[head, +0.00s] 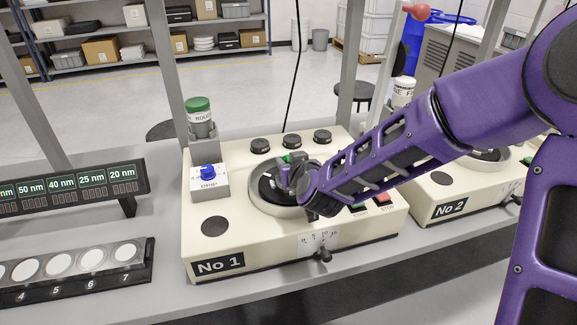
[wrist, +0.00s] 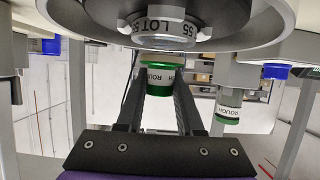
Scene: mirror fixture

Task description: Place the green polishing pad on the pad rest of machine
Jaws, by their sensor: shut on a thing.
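My gripper (head: 291,180) is over the round dark plate in the grey ring (head: 262,207) of machine No 1 (head: 222,250). In the wrist view both fingers (wrist: 160,92) are shut on a green pad (wrist: 158,90) with a pale band lettered "ROUGH". A flat dark disc (head: 214,226) lies bare on the machine's front left.
Machine No 2 (head: 447,205) is to the right. A sample rack (head: 75,270) and a display (head: 75,183) are to the left.

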